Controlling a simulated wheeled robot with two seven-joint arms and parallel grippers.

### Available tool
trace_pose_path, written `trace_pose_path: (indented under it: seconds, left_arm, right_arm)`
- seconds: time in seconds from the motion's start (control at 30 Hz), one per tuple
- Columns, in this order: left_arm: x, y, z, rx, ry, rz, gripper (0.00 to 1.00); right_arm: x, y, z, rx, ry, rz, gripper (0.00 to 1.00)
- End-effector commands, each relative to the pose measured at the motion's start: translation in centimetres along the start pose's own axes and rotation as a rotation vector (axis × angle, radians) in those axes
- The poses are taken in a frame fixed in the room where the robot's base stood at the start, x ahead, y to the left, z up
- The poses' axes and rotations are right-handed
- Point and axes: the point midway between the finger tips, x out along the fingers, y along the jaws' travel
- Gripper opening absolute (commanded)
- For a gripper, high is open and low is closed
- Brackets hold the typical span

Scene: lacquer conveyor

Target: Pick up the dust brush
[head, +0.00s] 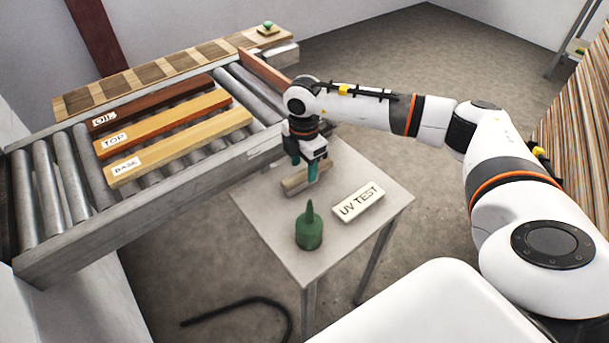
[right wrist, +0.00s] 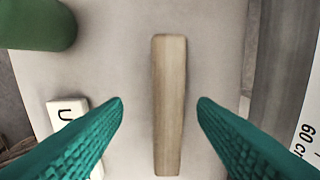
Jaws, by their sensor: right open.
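The dust brush, seen as a plain wooden bar, lies on the small grey table (head: 270,215). In the head view the brush (head: 293,186) is partly hidden by my right gripper (head: 305,176). In the right wrist view the brush (right wrist: 168,90) runs up the middle of the picture. My right gripper's teal fingers (right wrist: 160,101) are open, one on each side of it, with a gap to both. I cannot tell how far above the table the fingertips are. My left gripper is not in view.
A green bottle with a pointed nozzle (head: 309,230) and a white "UV TEST" block (head: 358,202) stand near the brush. The roller conveyor (head: 130,230), with boards marked OIL (head: 140,104), TOP (head: 165,124) and BASE (head: 182,146), borders the table at left.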

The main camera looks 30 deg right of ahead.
Motion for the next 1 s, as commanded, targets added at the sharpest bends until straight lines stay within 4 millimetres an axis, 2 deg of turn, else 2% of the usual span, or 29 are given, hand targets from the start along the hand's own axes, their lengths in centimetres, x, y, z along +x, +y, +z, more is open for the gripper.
trace_pose_path:
  seconds: [0.17, 0.43, 0.73, 0.77, 1.0]
  left_arm:
    - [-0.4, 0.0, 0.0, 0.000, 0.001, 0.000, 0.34]
    - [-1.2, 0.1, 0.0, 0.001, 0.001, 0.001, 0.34]
    - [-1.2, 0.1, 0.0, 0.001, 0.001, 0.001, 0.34]
    - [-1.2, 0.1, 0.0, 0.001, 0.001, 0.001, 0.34]
    - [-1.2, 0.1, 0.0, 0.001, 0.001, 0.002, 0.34]
  right_arm:
    - [1.2, -0.2, 0.0, 0.000, 0.000, 0.001, 0.53]
    - [5.1, -0.7, -0.1, -0.001, -0.001, 0.001, 0.53]
    - [5.7, -0.8, 0.0, -0.001, -0.002, -0.001, 0.53]
    - [5.7, -0.8, 0.0, -0.001, -0.002, -0.001, 0.49]
    - [5.7, -0.8, 0.0, -0.001, -0.002, -0.001, 0.10]
